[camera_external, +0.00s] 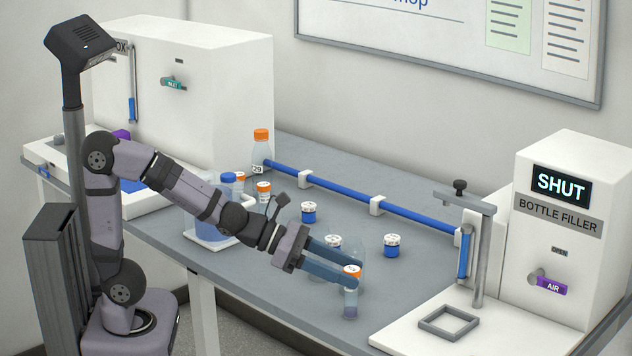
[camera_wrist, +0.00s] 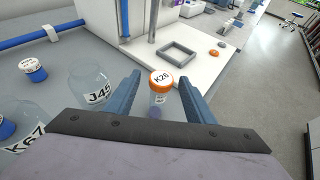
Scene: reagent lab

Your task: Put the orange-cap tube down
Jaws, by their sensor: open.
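The orange-cap tube (camera_external: 351,298) is upright near the front edge of the grey bench, its base seeming to rest on the bench top. Its cap reads K26 in the wrist view (camera_wrist: 158,98). My gripper (camera_external: 350,268) is open, with its two blue fingers on either side of the tube near its cap. In the wrist view my gripper (camera_wrist: 160,86) shows a gap between the tube and at least the right finger; contact on the left is hard to tell. The tube's lower part is partly hidden in the wrist view.
A clear bottle marked J45 (camera_wrist: 90,86) stands left of my fingers in the wrist view. Blue jars (camera_external: 391,247) stand behind. The white bottle filler (camera_external: 562,245), with a square frame (camera_external: 449,322) on its base, is at right. A blue rail (camera_external: 340,188) crosses the back.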

